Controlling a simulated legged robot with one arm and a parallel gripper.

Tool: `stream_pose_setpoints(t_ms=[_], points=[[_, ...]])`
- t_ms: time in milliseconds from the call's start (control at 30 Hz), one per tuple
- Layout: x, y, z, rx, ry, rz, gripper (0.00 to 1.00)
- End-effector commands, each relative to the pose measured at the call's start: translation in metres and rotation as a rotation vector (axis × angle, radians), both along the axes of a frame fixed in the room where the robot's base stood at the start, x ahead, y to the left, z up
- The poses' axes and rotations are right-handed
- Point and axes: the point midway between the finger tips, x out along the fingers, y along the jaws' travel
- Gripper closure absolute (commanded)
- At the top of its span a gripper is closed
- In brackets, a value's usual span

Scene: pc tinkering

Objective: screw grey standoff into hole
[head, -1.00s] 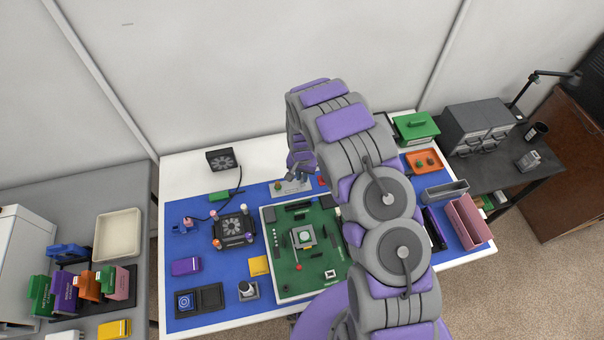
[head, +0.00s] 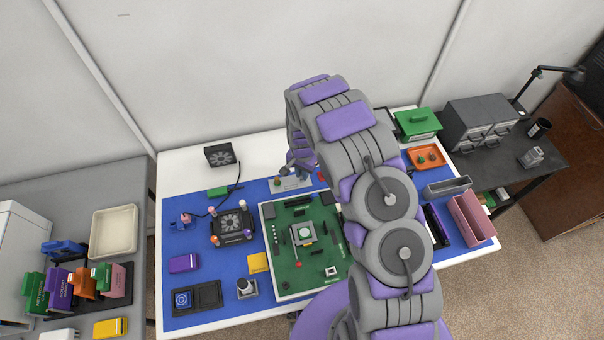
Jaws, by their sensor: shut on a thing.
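My gripper (head: 297,167) is over the back middle of the blue mat, low above a light grey plate (head: 291,184). It is shut on a small grey piece that I take to be the grey standoff; the fingers and their small size hide its shape. A small brass-coloured piece shows at the left part of the plate. The hole itself is too small to make out, and I cannot tell whether the standoff touches the plate.
A green circuit board (head: 276,252) lies just in front of the plate. A black fan cooler (head: 231,224) stands to its left. A black fan (head: 219,155) is at the back left. An orange tray (head: 415,156) is at the right. My arm covers the board's right side.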

Motion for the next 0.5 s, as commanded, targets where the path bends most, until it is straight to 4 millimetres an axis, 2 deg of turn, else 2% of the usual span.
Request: stream_pose_setpoints(t_ms=[67,100,300,367,500], points=[[-0.0009,-0.0002,-0.0002,-0.001,0.003,0.001,1.0],[-0.0009,-0.0001,-0.0001,-0.001,0.003,0.001,0.8],[-0.0006,0.0001,0.0002,0.0,0.002,0.002,0.61],[-0.0005,0.0002,0.0003,0.0,0.001,0.002,0.55],[-0.0005,0.0002,0.0004,0.0,0.001,0.003,0.54]])
